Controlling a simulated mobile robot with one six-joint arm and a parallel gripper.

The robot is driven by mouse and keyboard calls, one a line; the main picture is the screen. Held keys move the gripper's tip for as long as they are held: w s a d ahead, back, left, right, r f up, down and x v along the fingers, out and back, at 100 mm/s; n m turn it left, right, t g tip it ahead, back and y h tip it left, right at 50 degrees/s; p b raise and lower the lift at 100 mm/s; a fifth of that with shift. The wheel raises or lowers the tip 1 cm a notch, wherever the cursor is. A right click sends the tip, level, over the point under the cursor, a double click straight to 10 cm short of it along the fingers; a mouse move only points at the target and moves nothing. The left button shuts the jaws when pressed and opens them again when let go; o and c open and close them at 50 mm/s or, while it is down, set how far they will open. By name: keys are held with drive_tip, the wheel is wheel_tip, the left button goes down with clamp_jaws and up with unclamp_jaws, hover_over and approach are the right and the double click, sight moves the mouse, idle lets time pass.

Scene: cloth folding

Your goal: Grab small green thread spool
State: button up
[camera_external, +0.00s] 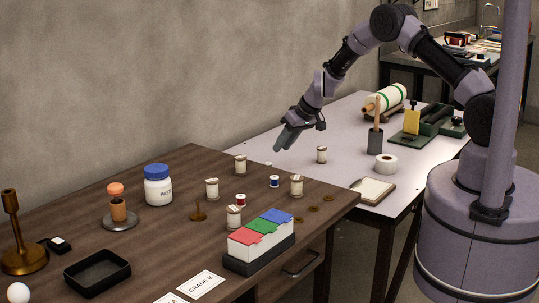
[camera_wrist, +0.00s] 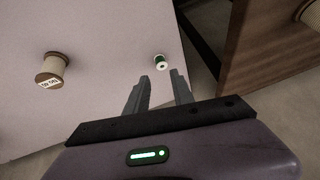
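The small green thread spool (camera_wrist: 161,62) stands on the pale table (camera_wrist: 105,35) near its edge in the wrist view, just beyond my fingertips. My gripper (camera_wrist: 160,78) is open and empty, with a gap between its two fingers. In the external view my gripper (camera_external: 281,146) hangs over the pale table near the brown table. A small pale spool-like thing (camera_external: 269,164) lies below it there; its colour is too small to tell.
A larger labelled beige spool (camera_wrist: 52,70) stands left of the green one; a spool (camera_external: 321,155) shows right of my gripper. The brown table (camera_external: 130,240) holds several spools, a blue-lidded jar (camera_external: 158,190) and a coloured-lid box (camera_external: 260,240). A tape roll (camera_external: 386,164) lies right.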

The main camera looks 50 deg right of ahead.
sight(271, 164)
drive_tip(key=b+x, duration=0.1)
drive_tip(key=x, duration=0.7)
drive_tip(key=shift+w+a+f+b, duration=0.1)
drive_tip(key=shift+w+b, duration=0.1)
drive_tip(key=shift+b, duration=0.15)
clamp_jaws()
